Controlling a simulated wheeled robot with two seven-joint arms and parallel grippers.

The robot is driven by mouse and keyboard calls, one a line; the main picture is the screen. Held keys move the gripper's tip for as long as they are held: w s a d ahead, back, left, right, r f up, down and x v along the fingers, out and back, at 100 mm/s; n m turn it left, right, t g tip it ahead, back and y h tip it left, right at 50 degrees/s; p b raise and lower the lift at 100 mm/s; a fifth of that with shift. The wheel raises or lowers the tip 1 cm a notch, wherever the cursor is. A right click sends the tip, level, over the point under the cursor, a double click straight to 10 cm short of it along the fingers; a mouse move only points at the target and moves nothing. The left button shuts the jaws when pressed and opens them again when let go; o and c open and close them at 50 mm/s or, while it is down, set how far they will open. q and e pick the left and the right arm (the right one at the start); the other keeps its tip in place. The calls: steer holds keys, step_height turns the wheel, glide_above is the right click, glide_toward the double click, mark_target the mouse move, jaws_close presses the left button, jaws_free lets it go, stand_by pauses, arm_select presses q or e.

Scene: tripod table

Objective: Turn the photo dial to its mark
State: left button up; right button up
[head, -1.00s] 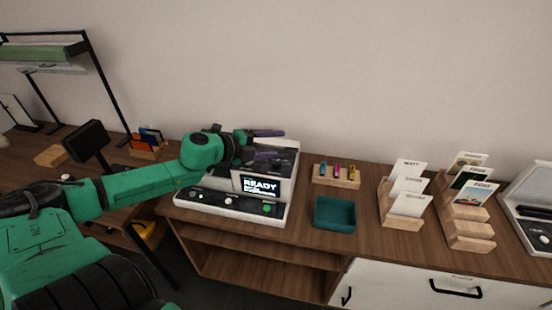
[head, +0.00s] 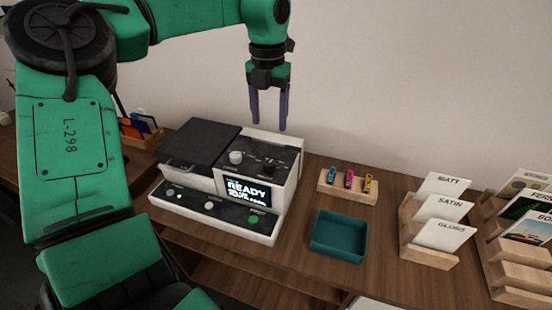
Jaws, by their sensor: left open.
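The photo machine (head: 213,225) is a white and black unit on the wooden counter, with a lit screen (head: 247,190) reading READY. Its raised top panel carries a pale round knob (head: 236,157) and a dark dial (head: 269,164) to its right. The sloped front panel has small controls and a green button (head: 255,219). Labels are too small to read, so I cannot tell which control is the photo dial or where its mark lies. My left gripper (head: 269,125) is open and empty, its fingers pointing down above the dark dial, apart from it. My right gripper is out of view.
Right of the machine are a teal tray (head: 338,252), a wooden block (head: 348,187) with several small coloured items, and wooden card holders (head: 428,250). A dark flat lid (head: 200,142) covers the machine's left part.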

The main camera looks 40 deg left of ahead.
arm_select(q)
step_height(320, 180, down, 4)
steer(key=s, duration=0.2)
steer(key=p, duration=0.1)
glide_above(269, 163)
step_height(269, 163, down, 5)
steer(key=shift+r, duration=0.1)
step_height(269, 163, down, 3)
steer(key=shift+w+f+p, duration=0.1)
steer(key=shift+w+p, duration=0.05)
steer(key=shift+p, duration=0.25)
steer(key=shift+f, duration=0.2)
steer(key=shift+c, duration=0.3)
jaws_close()
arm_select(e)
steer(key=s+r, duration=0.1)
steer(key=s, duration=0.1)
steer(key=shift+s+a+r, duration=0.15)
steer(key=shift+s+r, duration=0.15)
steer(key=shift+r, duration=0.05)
